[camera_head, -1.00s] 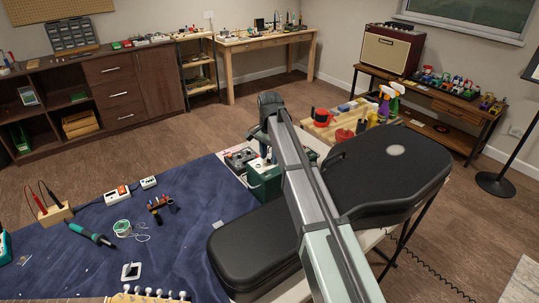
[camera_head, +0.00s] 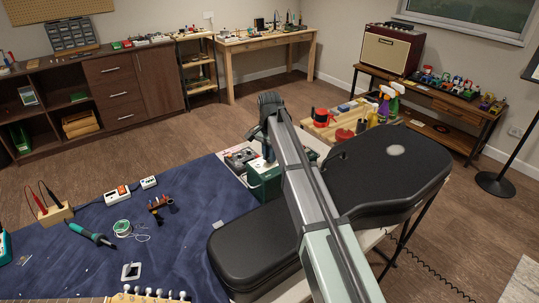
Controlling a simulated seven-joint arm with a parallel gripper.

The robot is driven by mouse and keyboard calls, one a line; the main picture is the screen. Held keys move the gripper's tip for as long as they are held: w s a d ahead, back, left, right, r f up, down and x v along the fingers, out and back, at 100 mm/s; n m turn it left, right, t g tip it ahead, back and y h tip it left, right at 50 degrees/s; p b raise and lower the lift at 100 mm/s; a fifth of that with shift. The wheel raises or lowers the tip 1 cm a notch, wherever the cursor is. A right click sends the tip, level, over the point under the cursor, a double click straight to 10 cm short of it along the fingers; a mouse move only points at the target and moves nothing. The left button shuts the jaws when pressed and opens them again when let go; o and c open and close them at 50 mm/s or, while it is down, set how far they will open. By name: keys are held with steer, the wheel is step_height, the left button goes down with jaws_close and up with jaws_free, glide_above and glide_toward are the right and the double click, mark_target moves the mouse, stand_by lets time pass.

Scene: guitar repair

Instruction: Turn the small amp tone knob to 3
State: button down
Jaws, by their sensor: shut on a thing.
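The small amp (camera_head: 262,183) is a dark green box at the far right corner of the blue-covered bench, beside the guitar case. My gripper (camera_head: 267,158) points down onto the top of the amp from above, at the end of my arm. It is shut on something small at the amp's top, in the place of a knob. The tone knob itself is hidden by the gripper and too small to make out, and its setting cannot be read.
A black guitar case (camera_head: 255,248) lies close in front and to the right of the amp. A pedal-like box (camera_head: 238,158) stands just left of it. A wooden tray (camera_head: 318,130) with bottles and a red cup is behind.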

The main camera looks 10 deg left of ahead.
steer(key=n, duration=0.5)
steer(key=shift+n, duration=0.4)
steer(key=n, duration=0.5)
steer(key=shift+n, duration=0.3)
steer(key=c, duration=1)
jaws_free()
steer(key=shift+c, duration=0.2)
step_height(320, 180, up, 14)
steer(key=shift+f, duration=0.1)
